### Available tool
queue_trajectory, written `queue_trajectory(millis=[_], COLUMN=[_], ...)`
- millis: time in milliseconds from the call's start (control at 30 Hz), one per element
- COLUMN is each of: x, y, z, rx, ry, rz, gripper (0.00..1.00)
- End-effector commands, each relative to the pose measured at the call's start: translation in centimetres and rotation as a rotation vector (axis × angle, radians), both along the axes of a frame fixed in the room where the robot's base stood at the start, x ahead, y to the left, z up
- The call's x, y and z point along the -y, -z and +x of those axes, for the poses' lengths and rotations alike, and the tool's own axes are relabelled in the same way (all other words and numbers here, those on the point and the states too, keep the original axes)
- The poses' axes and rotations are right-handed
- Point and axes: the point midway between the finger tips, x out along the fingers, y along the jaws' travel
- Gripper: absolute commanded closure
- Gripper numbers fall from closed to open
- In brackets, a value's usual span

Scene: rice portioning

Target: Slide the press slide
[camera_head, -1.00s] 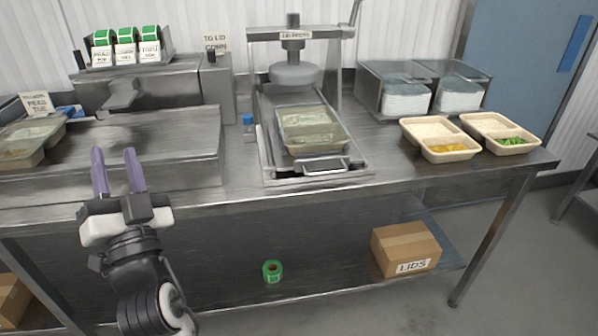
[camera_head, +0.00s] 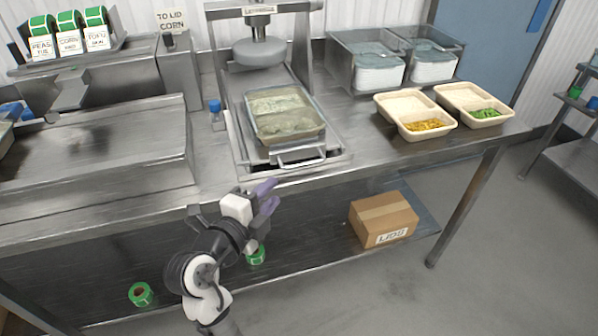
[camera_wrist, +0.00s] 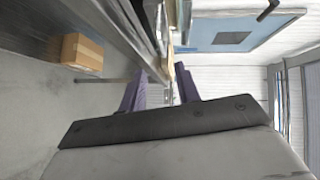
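The press slide (camera_head: 246,163) is a metal tray at the front of the lidding press (camera_head: 258,52). It is out in front of the round press head. A bar handle (camera_head: 301,158) is at its front edge. A film-covered, two-part food container (camera_head: 287,112) sits on the slide. My gripper (camera_head: 273,195) is below and in front of the handle, by the table's front edge, and apart from it. Its purple fingers point right and are spread with nothing between them. They also show apart in the wrist view (camera_wrist: 160,78); the slide cannot be made out there.
Two portioned trays (camera_head: 420,132) (camera_head: 487,115) stand to the right. Clear bins (camera_head: 345,62) are behind them. A small blue-capped bottle (camera_head: 217,117) stands left of the slide. The table's front edge (camera_head: 380,155) is close to my gripper. A lids box (camera_head: 383,218) is on the lower shelf.

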Motion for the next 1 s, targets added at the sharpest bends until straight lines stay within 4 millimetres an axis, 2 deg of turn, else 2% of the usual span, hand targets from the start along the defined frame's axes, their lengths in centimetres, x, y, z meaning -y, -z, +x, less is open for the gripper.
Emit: queue_trajectory(millis=[33,500,800,1000], x=[0.1,0.9,4.0,5.3], y=[0.6,0.8,0.8,1.3], z=[0.2,1.4,7.1,9.9], rx=[0.004,0.004,-0.005,-0.001], ry=[0.001,-0.009,-0.005,-0.008], rz=[0.003,0.002,-0.003,-0.003], gripper=[0.68,0.68,0.68,0.68])
